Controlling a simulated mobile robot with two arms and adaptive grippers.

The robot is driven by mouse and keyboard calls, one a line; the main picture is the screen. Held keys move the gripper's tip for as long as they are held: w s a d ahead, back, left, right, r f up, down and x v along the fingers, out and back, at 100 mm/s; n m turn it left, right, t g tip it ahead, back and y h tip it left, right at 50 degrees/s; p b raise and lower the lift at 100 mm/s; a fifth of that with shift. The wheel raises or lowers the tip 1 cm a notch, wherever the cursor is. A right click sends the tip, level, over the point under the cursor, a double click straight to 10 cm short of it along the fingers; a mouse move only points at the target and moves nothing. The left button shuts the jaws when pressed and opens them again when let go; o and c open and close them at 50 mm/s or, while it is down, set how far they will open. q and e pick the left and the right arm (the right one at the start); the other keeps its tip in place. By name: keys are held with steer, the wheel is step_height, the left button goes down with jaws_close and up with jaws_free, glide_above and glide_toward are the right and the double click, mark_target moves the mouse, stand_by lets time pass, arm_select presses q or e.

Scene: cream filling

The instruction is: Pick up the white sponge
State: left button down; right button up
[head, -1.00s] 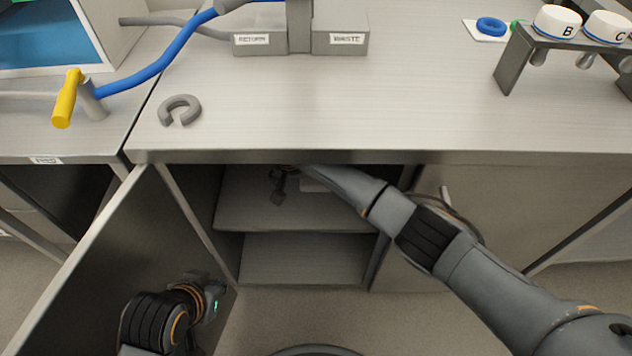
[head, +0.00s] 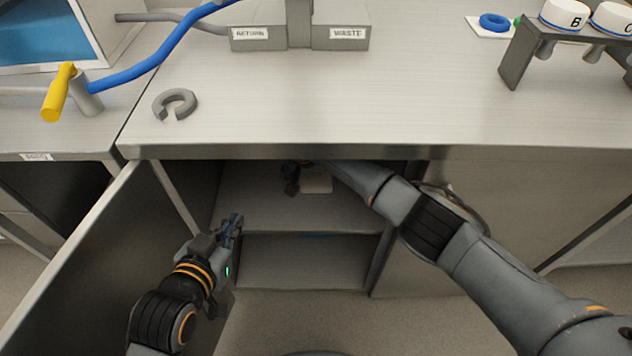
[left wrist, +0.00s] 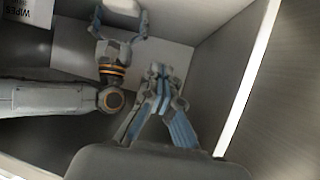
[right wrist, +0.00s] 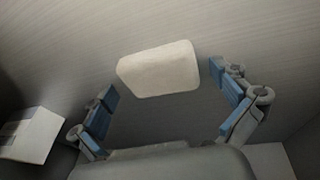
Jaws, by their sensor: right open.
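The white sponge (right wrist: 158,68) lies on the upper shelf inside the open cabinet. It also shows in the head view (head: 316,183) and at the top of the left wrist view (left wrist: 122,7). My right gripper (right wrist: 163,84) is open, with its blue-padded fingers spread on either side of the sponge's near side. I see no clear contact with it. In the head view my right gripper (head: 291,178) is partly hidden under the counter edge. My left gripper (head: 234,226) is at the cabinet opening, left of the sponge. Its fingertips (left wrist: 158,72) are together and empty.
The open cabinet door (head: 75,255) stands left of my left arm. The counter edge (head: 400,152) overhangs the shelf (head: 265,215). A white box marked WIPES (left wrist: 25,12) stands inside; a pale box (right wrist: 32,135) shows at left in the right wrist view.

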steer(key=c, duration=0.9)
steer(key=shift+r, duration=0.1)
